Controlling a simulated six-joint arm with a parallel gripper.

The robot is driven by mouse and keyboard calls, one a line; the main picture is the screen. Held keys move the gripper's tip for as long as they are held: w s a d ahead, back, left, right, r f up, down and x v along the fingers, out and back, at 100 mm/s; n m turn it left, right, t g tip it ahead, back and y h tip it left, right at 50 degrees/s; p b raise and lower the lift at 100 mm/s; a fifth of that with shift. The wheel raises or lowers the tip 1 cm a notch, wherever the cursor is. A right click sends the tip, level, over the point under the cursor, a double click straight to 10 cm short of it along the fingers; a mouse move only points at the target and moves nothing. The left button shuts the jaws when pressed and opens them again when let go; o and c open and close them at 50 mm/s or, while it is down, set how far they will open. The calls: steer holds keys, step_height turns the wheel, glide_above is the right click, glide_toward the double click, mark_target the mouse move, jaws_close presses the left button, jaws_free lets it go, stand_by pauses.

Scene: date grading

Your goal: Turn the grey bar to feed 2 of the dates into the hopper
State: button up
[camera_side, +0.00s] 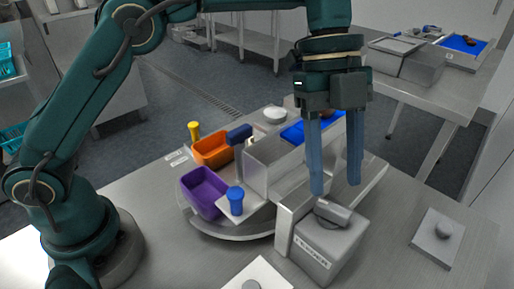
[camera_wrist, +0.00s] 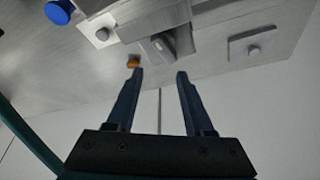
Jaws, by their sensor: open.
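The grey bar (camera_side: 333,213) lies across the top of a labelled metal box (camera_side: 325,250) at the front of the table. In the wrist view the grey bar (camera_wrist: 163,44) shows beyond the fingertips, near the top middle. My gripper (camera_side: 335,190) points down with its two blue fingers apart. It hangs above and around the bar's area in the side view, and I cannot tell touching from apart there. In the wrist view my gripper (camera_wrist: 159,72) is empty. A small orange-brown lump (camera_wrist: 133,61), perhaps a date, shows by the left fingertip.
A round turntable holds a purple bin (camera_side: 204,193), an orange bin (camera_side: 212,151), a blue knob (camera_side: 236,201) and a metal housing (camera_side: 270,170). A plate with a grey knob (camera_side: 443,230) lies at right. A blue tray (camera_side: 463,44) stands on a back bench.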

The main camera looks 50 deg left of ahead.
steer(key=s+n+t, duration=0.1)
steer(key=n, duration=0.2)
steer(key=s+d+r+n+t+y, duration=0.1)
steer(key=s+n+t, duration=0.1)
steer(key=n, duration=0.2)
steer(key=s+d+n+t+y, duration=0.1)
steer(key=n, duration=0.3)
steer(key=shift+s+r, duration=0.2)
steer(key=shift+r, duration=0.05)
stand_by(0.3)
